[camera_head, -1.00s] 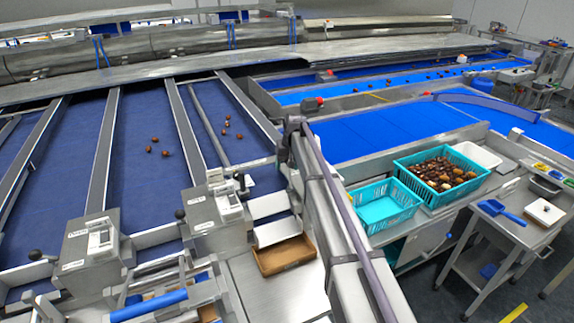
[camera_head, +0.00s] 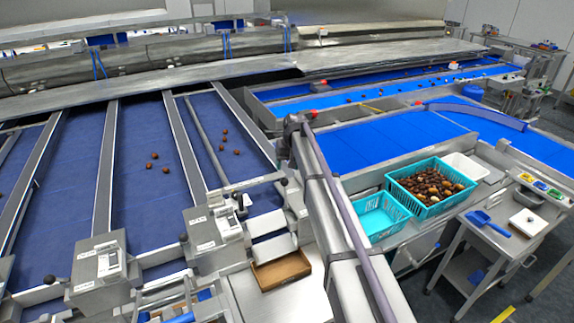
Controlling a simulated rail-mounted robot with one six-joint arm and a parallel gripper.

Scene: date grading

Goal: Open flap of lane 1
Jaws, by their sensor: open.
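Blue sloping lanes fill the left half, divided by grey rails. Metal boxes with labels stand at the lane ends, one at the lower left (camera_head: 100,268) and one nearer the middle (camera_head: 214,228). Levers with black knobs (camera_head: 49,280) sit beside them. I cannot read which lane is lane 1. Pale plates (camera_head: 274,248) lie at the end of the rightmost lane, above a brown tray (camera_head: 281,271). Small groups of brown dates lie in the middle lane (camera_head: 154,155) and the right lane (camera_head: 237,152). My gripper is not in view.
A metal frame with a long purple-grey bar (camera_head: 340,203) runs beside the lanes. To its right are an empty teal crate (camera_head: 374,217), a teal crate of dates (camera_head: 398,186) and a cart with a blue scoop (camera_head: 487,222). Wide blue belts (camera_head: 385,140) lie behind.

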